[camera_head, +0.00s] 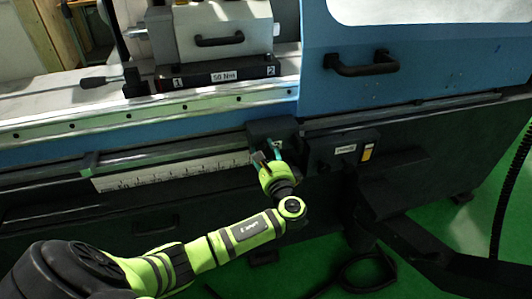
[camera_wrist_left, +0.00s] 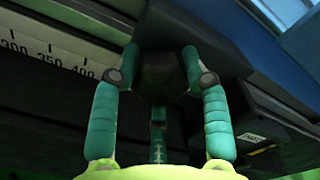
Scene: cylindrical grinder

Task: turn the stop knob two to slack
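A dark stop block (camera_head: 272,130) sits on the machine's front rail, above the right end of a white scale. A dark knob (camera_wrist_left: 163,75) on this block faces me in the left wrist view. My left gripper (camera_head: 269,156) is at the block in the head view. The block also shows behind the fingers in the left wrist view (camera_wrist_left: 185,25). My right gripper is not in view.
The white scale (camera_head: 165,173) runs left of the block. A dark box with a label and a yellow-orange part (camera_head: 345,150) sits close on the right. The blue door with a black handle (camera_head: 361,66) is above. A dark cable lies on the green floor.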

